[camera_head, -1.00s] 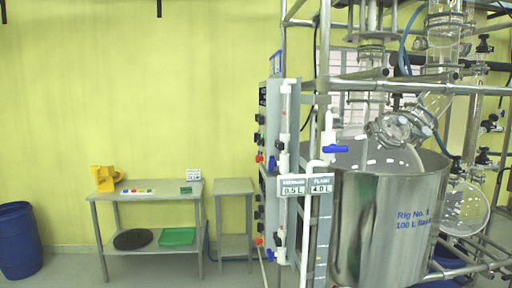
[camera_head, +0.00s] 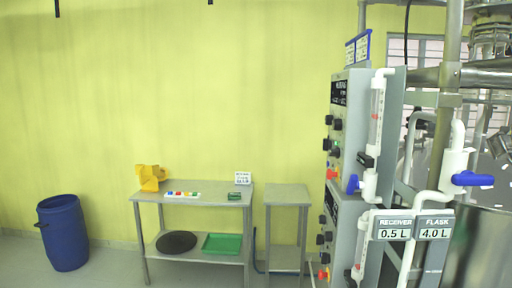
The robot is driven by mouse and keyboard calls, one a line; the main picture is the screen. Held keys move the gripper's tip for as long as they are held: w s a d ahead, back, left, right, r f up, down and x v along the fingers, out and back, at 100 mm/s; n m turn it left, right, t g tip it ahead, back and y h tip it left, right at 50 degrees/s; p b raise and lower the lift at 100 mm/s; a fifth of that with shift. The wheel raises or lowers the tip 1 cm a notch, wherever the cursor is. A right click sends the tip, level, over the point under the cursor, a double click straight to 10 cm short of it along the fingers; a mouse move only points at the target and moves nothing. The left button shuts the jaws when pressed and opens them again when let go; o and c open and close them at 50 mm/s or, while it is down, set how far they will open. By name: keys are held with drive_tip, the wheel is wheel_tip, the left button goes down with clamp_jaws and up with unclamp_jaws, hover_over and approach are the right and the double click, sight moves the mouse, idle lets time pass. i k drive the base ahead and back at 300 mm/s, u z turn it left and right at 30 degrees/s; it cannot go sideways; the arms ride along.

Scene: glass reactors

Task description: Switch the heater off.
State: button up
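A grey control box (camera_head: 352,95) stands at the right on the rig's frame, its panel seen at a steep angle. The panel carries several black knobs (camera_head: 328,120) and a red control (camera_head: 331,173). A second box (camera_head: 343,215) below has more black knobs (camera_head: 321,239) and a red-and-yellow control (camera_head: 323,273). The panel lettering is too small to read, so I cannot tell which control is the heater's or how it is set. My gripper is not in view.
A steel table (camera_head: 215,199), a small stand (camera_head: 288,195) and a blue drum (camera_head: 63,233) line the wall. Floor shows between drum and table.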

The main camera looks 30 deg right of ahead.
sight(336, 153)
drive_tip(key=u, duration=0.15)
drive_tip(key=i, duration=1.55)
drive_tip(key=z, duration=0.15)
